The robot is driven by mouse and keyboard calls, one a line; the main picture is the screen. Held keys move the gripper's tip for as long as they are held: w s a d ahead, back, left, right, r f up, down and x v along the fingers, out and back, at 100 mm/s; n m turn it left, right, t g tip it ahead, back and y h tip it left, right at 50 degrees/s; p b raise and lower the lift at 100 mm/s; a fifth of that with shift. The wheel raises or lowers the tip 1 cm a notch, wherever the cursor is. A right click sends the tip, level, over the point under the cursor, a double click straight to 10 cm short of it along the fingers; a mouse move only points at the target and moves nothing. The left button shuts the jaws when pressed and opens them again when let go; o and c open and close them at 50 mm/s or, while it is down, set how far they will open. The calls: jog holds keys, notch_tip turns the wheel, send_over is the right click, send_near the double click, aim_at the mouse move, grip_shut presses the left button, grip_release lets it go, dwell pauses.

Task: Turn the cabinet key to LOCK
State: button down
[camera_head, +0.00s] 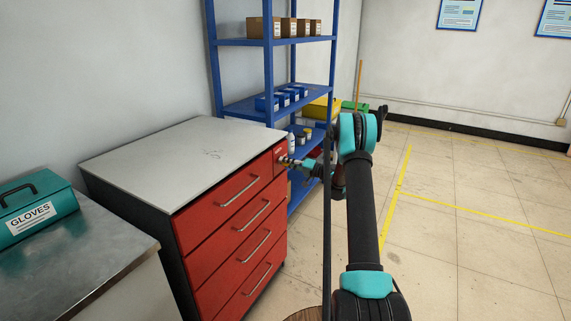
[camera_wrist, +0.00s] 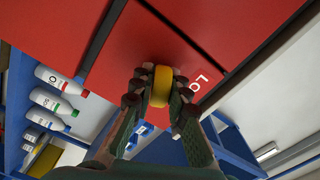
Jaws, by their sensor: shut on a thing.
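The red cabinet (camera_head: 232,222) stands at the left-centre in the head view, with a grey-white top and several drawers with metal handles. The cabinet key (camera_wrist: 161,86) shows in the wrist view as a yellow, rounded piece against the red front panel (camera_wrist: 135,42). My gripper (camera_wrist: 160,96) has a finger on each side of it and is shut on it. In the head view my gripper (camera_head: 287,161) reaches the upper right corner of the cabinet front. White lettering (camera_wrist: 197,80) beside the key is partly visible, starting with "Lo". The keyhole and key shaft are hidden.
A blue shelf rack (camera_head: 270,75) with boxes and bottles stands close behind the cabinet. A teal gloves box (camera_head: 38,212) sits on a metal table (camera_head: 75,258) at the left. The tiled floor (camera_head: 480,200) on the right is open.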

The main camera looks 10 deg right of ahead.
jog(key=n, duration=1.2)
jog(key=shift+n, duration=0.4)
dwell(0.3)
jog(key=c, duration=1.5)
grip_release()
jog(key=shift+c, duration=0.2)
jog(key=v, duration=1.2)
jog(key=shift+d, duration=0.1)
